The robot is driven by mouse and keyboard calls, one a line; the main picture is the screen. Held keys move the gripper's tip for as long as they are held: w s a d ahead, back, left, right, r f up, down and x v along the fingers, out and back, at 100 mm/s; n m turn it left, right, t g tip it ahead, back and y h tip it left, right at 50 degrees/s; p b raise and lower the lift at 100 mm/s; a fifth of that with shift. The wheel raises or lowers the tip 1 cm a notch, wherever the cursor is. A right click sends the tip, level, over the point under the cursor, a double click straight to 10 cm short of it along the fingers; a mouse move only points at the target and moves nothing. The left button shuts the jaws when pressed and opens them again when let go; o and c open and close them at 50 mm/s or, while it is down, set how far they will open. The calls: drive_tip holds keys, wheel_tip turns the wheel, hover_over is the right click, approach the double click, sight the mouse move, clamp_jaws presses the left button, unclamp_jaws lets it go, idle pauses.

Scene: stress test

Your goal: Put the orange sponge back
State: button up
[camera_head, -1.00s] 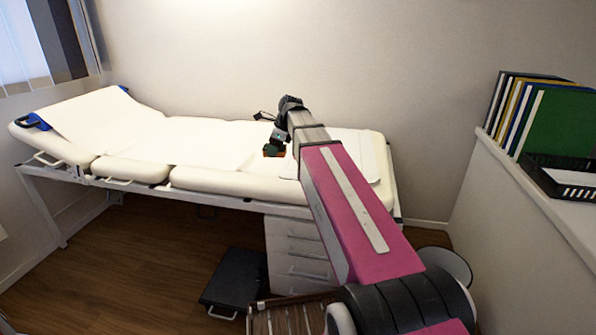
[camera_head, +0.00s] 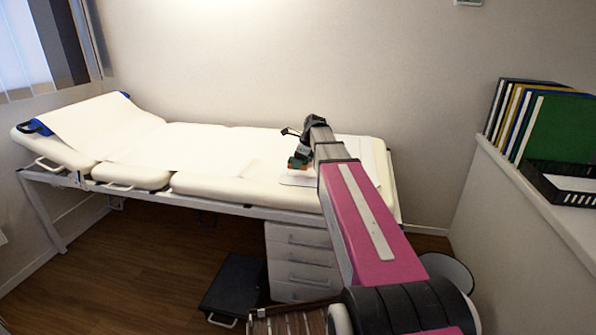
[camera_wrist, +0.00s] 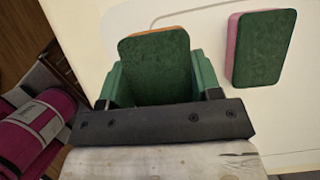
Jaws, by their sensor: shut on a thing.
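My gripper (camera_wrist: 158,78) is shut on the orange sponge (camera_wrist: 156,62), with its green fingers on either side. The sponge's dark green face and a thin orange edge show in the wrist view. A second sponge (camera_wrist: 264,48), dark green on top with a pink side, lies to the right of the held one, apart from it. In the head view my gripper (camera_head: 302,153) is over the right part of the couch, with the orange sponge (camera_head: 295,163) at its tip. I cannot tell the gap below it. The pink-sided sponge cannot be made out in the head view.
The cream couch (camera_head: 215,187) has a pale flat mat (camera_head: 296,181) near its front edge. A drawer unit (camera_head: 300,255) stands beneath, with a black step (camera_head: 235,285) beside it. At right, a ledge holds folders (camera_head: 555,125) and a black tray (camera_head: 560,182).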

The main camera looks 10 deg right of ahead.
sight(298, 176)
drive_tip(key=shift+f, duration=1.95)
drive_tip(key=shift+f, duration=0.15)
drive_tip(key=o, duration=0.8)
drive_tip(key=shift+o, duration=0.2)
drive_tip(key=v, duration=1.2)
drive_tip(key=shift+s+d, duration=0.1)
